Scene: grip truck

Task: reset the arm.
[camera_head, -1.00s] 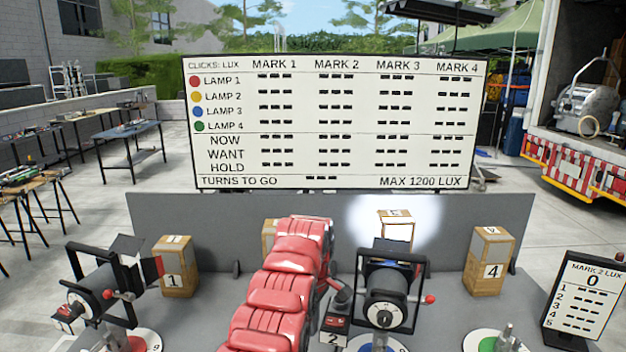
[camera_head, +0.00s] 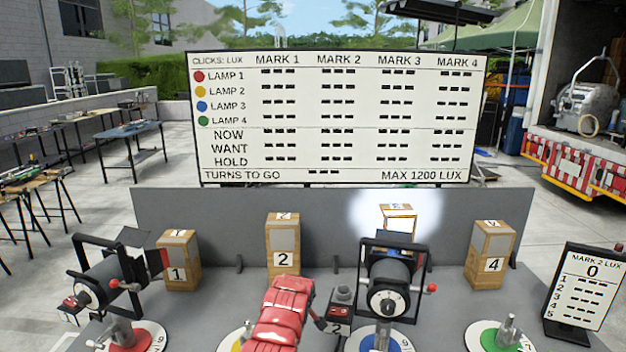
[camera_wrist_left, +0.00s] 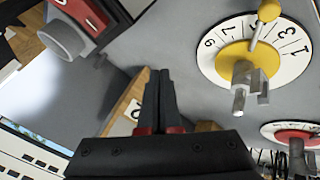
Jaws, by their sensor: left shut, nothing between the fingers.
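My left arm, with red padded covers, comes up from the bottom middle of the head view and ends in front of the block marked 2 (camera_head: 283,245). Its left gripper (camera_wrist_left: 159,75) shows in the left wrist view with its two black fingers together and nothing between them. The fingers point over the grey table, apart from the yellow dial (camera_wrist_left: 232,62) at their right. In the head view the fingers cannot be made out clearly. My right gripper is not in view.
Lamps stand at left (camera_head: 100,285) and middle right (camera_head: 390,285). A small switch box (camera_head: 341,299) is just right of my arm. Wooden blocks 1 (camera_head: 178,262) and 4 (camera_head: 490,257) stand before a grey panel (camera_head: 340,230). A small screen (camera_head: 585,290) is at right.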

